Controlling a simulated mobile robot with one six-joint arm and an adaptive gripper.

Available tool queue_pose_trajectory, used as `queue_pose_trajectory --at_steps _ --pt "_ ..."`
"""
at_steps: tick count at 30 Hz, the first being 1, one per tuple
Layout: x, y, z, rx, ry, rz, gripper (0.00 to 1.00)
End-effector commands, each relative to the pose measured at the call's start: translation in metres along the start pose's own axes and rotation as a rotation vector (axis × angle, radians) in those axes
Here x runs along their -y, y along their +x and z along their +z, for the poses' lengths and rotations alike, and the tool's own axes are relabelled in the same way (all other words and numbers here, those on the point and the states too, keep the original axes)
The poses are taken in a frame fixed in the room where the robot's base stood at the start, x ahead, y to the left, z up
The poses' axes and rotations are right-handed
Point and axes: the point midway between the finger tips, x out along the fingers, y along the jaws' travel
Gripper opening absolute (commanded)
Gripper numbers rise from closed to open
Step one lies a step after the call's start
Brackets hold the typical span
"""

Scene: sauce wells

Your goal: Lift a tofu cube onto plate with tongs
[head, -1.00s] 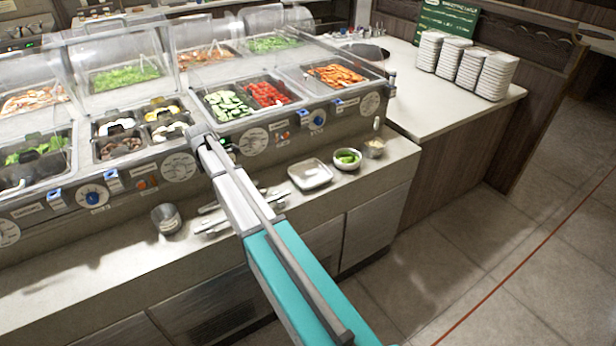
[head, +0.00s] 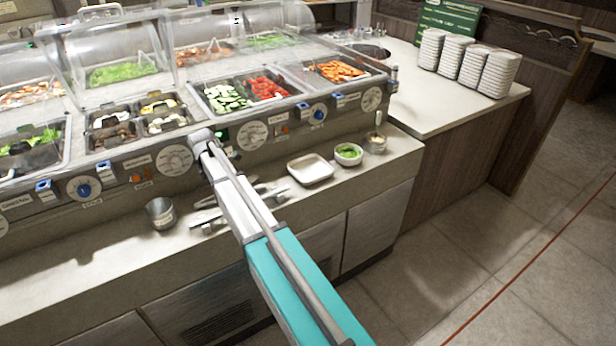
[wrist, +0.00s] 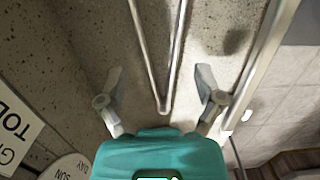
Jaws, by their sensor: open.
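Metal tongs (wrist: 165,98) lie on the speckled counter in the wrist view, their two arms spreading upward in a V from a joined end. My gripper (wrist: 160,74) is open, with one finger on each side of the tongs; I see no contact. In the head view my arm hides the gripper, and bright metal pieces show on either side of it. The square white plate (head: 310,168) stands empty on the counter, right of my arm. I cannot make out tofu for certain; small bins (head: 163,125) on the left hold white and dark pieces.
A metal cup (head: 160,213) stands left of my arm. A bowl of greens (head: 348,154) and a small container with a spoon (head: 375,143) stand right of the plate. Clear sneeze guards (head: 103,60) rise above the food wells. Plate stacks (head: 497,73) stand far right.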

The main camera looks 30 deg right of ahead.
Motion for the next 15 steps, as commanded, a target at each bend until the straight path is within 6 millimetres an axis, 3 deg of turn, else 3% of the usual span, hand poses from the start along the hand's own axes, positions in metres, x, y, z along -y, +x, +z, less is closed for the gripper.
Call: queue_pose_trajectory --at_steps 6,15 --pt "0.000 0.021 0.000 0.000 0.000 0.000 0.85" --pt "0.000 0.030 0.000 0.000 0.000 0.000 0.85"
